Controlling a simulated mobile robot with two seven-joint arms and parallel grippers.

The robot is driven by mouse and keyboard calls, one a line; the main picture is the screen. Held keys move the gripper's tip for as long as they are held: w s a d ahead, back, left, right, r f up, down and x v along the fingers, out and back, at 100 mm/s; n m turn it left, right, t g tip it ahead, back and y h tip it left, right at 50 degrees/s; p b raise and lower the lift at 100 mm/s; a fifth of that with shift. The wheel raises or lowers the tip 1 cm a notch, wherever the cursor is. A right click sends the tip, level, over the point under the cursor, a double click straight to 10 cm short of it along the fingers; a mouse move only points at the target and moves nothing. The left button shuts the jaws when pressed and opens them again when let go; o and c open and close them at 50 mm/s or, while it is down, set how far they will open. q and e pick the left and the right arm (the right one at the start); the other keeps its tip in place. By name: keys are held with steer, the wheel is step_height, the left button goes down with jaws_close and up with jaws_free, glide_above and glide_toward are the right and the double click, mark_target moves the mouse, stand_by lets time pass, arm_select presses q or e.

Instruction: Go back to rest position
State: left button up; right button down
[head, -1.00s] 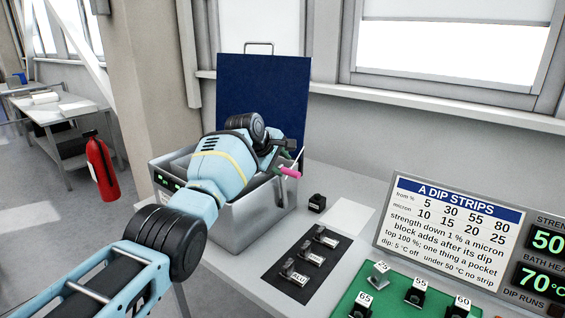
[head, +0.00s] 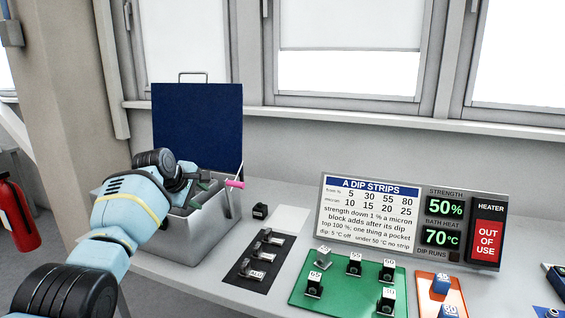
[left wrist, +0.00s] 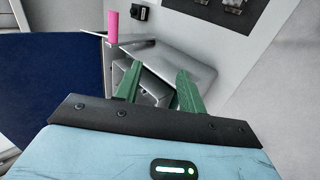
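My left gripper (head: 201,192) is over the open steel bath box (head: 207,222), its arm coming in from the left. In the left wrist view the gripper (left wrist: 158,80) shows its two green fingers apart, with nothing between them and the grey metal inside of the box beyond. A pink handle (head: 235,184) stands at the box's right edge, apart from the fingers; it also shows in the left wrist view (left wrist: 113,27). The dark blue lid (head: 197,125) stands raised behind the box. My right gripper is not in view.
A dark mat (head: 236,268) with several small metal pieces, a small black block (head: 260,211), a green mat (head: 296,291) with several numbered blocks and an orange mat (head: 424,282) lie to the right. The sign (head: 368,222) reads 50% and 70°C. Bare bench (head: 180,264) shows in front.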

arm_select(q)
steer(key=s+f+m+g, duration=0.1)
steer(key=s+f+m, duration=0.3)
steer(key=f, duration=0.9)
steer(key=s+f+m+g+y, duration=0.15)
steer(key=s+f+m, duration=0.25)
steer(key=s+f, duration=1.4)
steer(key=s+m+g+y, duration=0.1)
steer(key=s+m+g, duration=0.5)
steer(key=s, duration=3.2)
steer(key=w+d+f+m+t+h, duration=0.1)
steer(key=w+f+t, duration=0.4)
steer(key=f+t, duration=0.5)
steer(key=shift+w+d+m, duration=0.35)
steer(key=shift+d+m, duration=0.25)
steer(key=shift+d, duration=0.15)
